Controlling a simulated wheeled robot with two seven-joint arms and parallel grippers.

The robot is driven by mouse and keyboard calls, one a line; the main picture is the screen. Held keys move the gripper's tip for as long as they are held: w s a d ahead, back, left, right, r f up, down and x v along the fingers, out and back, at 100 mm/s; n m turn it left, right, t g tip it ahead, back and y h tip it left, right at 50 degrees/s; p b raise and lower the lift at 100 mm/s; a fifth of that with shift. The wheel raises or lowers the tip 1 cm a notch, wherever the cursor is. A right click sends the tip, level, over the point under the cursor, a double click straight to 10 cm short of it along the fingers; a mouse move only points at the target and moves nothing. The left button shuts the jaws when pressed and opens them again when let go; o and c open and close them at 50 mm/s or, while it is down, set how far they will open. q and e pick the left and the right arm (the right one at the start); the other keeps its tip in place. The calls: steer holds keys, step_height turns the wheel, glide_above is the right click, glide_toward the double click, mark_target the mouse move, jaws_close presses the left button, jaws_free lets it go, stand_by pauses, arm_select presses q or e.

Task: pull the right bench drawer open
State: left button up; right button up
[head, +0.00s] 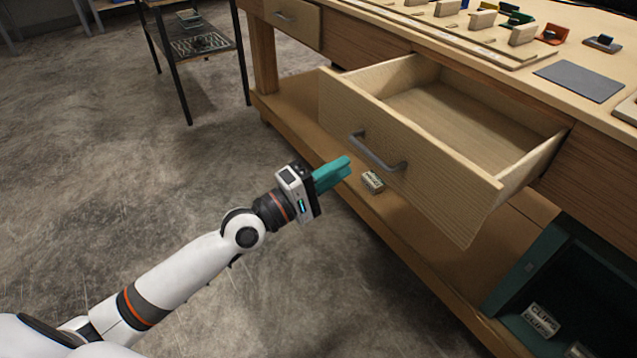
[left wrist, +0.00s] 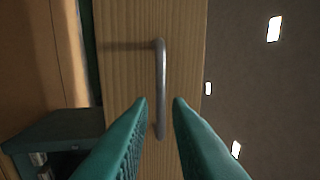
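The right bench drawer (head: 415,175) is a pale wooden box standing well out from the bench, and its inside looks empty. Its grey bar handle (head: 378,155) is on the front panel. My left gripper (head: 347,165) has teal fingers and is in front of the panel, close to the handle's left end. In the left wrist view the handle (left wrist: 160,85) shows in the gap between the two spread fingertips (left wrist: 160,101). The gripper is open and holds nothing; whether it touches the handle is hard to tell. My right gripper is not in view.
The left bench drawer (head: 292,15) is shut. A small labelled box (head: 372,181) lies on the lower shelf below the open drawer. A dark green bin (head: 530,270) holds a clips box (head: 541,320). Wooden blocks and a grey mat (head: 580,81) are on the benchtop.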

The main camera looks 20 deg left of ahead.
arm_select(q)
steer(key=b+v, duration=0.1)
steer(key=v, duration=0.3)
steer(key=shift+s+a, duration=0.2)
steer(key=shift+s, duration=0.05)
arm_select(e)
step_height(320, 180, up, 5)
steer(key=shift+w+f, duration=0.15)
